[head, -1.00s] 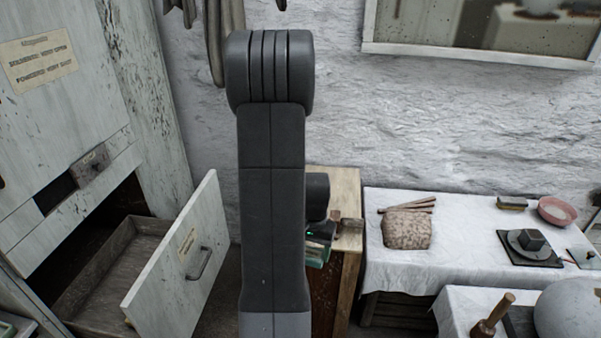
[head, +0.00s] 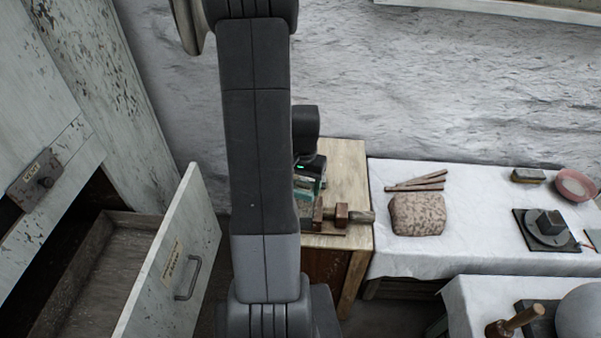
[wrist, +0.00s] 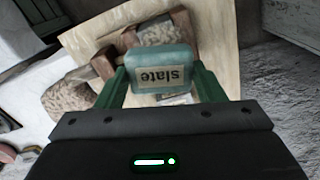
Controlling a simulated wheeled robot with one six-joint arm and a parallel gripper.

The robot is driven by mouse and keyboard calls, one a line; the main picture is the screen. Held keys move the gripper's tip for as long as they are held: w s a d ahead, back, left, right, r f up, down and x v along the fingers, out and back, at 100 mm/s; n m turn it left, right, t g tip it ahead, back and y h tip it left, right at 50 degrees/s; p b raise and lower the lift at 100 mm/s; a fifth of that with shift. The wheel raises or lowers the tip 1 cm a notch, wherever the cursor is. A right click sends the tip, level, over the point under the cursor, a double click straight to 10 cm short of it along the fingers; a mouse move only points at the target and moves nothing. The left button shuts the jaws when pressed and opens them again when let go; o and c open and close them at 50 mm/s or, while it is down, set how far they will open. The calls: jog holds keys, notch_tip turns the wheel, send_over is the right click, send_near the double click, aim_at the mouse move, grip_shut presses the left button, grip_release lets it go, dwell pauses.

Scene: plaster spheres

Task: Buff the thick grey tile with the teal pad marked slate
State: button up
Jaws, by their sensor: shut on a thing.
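The teal pad (wrist: 160,56), with a label reading "slate" that appears upside down, is between the green fingers of my gripper (wrist: 160,70) in the wrist view. My gripper is shut on it. In the head view, part of the teal pad (head: 307,189) shows beside my arm, over the wooden bench (head: 343,163).
An open drawer (head: 170,275) juts out at the left. A white-clothed table (head: 470,225) at the right holds a mottled bundle (head: 417,214), sticks (head: 415,184), a dark block on a round plate (head: 549,224) and a pink bowl (head: 575,184).

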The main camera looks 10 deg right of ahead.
jog(key=shift+s+f+b, duration=0.15)
jog(key=shift+f+b, duration=0.2)
jog(key=shift+f, duration=0.2)
jog(key=shift+f+b, duration=2.15)
jog(key=shift+f, duration=0.75)
jog(key=shift+f, duration=0.25)
jog(key=shift+d, duration=0.1)
